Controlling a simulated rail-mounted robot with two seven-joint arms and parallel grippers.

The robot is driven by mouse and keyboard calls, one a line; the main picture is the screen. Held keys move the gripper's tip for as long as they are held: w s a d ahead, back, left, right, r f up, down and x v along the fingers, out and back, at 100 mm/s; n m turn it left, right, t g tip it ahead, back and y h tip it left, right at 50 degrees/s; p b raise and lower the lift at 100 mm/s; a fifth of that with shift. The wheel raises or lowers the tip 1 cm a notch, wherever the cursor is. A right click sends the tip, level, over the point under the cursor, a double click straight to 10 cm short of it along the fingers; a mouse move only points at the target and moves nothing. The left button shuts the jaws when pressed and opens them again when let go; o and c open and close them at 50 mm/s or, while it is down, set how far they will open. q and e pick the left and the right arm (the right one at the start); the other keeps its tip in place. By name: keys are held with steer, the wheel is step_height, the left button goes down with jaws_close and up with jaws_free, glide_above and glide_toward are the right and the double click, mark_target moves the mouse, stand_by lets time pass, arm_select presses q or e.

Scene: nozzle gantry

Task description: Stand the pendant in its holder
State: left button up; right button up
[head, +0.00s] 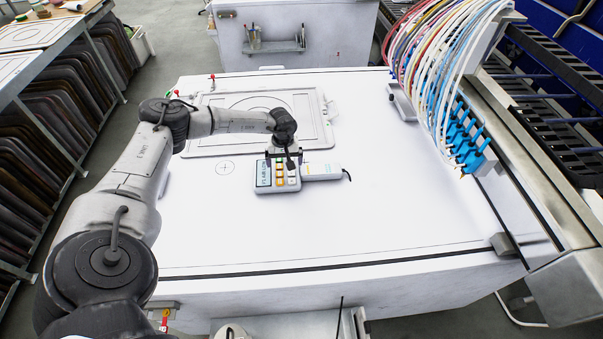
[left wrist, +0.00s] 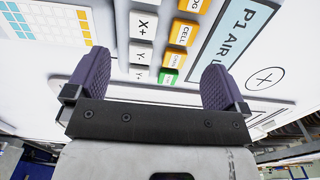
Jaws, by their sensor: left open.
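The pendant (head: 277,187), a grey box with a lit screen and coloured buttons, lies face up on the white table. My left gripper (head: 284,158) is over its far right part, open, with nothing clamped. In the left wrist view the two purple finger pads stand apart, with the pendant (left wrist: 144,28) between and beyond them; whether they touch it I cannot tell. A grey bracket (head: 403,103) stands at the table's far right; I cannot tell whether it is the holder. My right gripper is not in view.
A framed plate (head: 205,140) lies behind. Blue nozzles (head: 465,140) with coloured hoses hang at the right. The table's front (head: 330,235) is clear.

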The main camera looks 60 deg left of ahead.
arm_select(q)
step_height(320, 180, down, 2)
steer(key=shift+f, duration=0.35)
steer(key=shift+f, duration=0.1)
stand_by(0.3)
steer(key=shift+c, duration=0.4)
